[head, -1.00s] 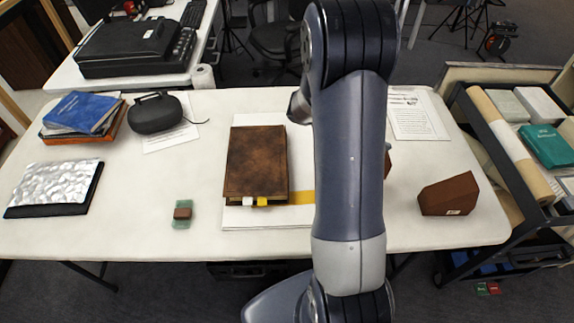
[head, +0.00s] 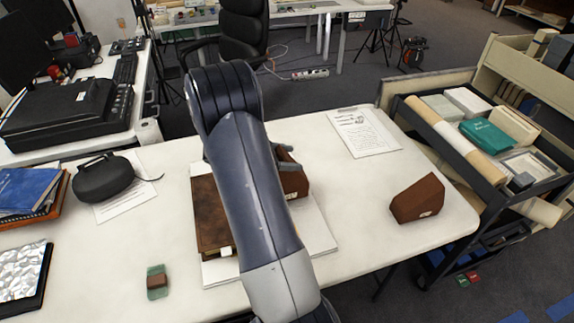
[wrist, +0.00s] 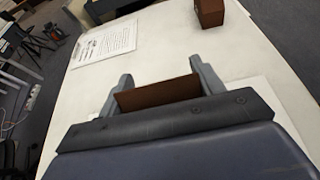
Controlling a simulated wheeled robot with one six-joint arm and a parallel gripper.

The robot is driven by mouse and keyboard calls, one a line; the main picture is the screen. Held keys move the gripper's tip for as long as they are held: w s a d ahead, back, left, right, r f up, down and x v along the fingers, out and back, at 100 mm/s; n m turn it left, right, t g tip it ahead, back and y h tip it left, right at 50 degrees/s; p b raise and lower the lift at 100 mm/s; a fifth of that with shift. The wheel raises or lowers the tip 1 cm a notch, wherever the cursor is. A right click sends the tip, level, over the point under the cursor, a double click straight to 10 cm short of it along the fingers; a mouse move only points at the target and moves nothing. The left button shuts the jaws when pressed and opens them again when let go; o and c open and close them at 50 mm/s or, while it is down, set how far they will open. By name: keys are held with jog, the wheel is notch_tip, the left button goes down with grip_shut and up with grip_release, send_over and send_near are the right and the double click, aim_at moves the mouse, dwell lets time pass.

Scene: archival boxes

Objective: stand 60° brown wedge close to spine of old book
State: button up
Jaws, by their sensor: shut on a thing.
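A brown wedge (head: 294,183) with a small pale label is between the fingers of my gripper (head: 288,162), to the right of the old book. In the wrist view its flat brown face (wrist: 158,92) fills the space between both fingers (wrist: 160,88). The old book (head: 210,215), mottled brown leather, lies flat on a pale board; my arm hides its right part, so the gap to the wedge is hidden. I cannot tell whether the wedge touches the board. A second brown wedge (head: 418,198) stands on the table at the right. The label angles are too small to read.
The white table (head: 350,215) is clear between the two wedges. A printed sheet (head: 362,132) lies at its back. A loaded cart (head: 470,190) stands against the right side.

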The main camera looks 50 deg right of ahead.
jog(key=shift+f, duration=1.5)
jog(key=o, duration=1.2)
jog(key=shift+o, duration=0.2)
jog(key=b+v, duration=0.1)
jog(key=v, duration=1.1)
jog(key=shift+b, duration=0.35)
jog(key=shift+s, duration=0.1)
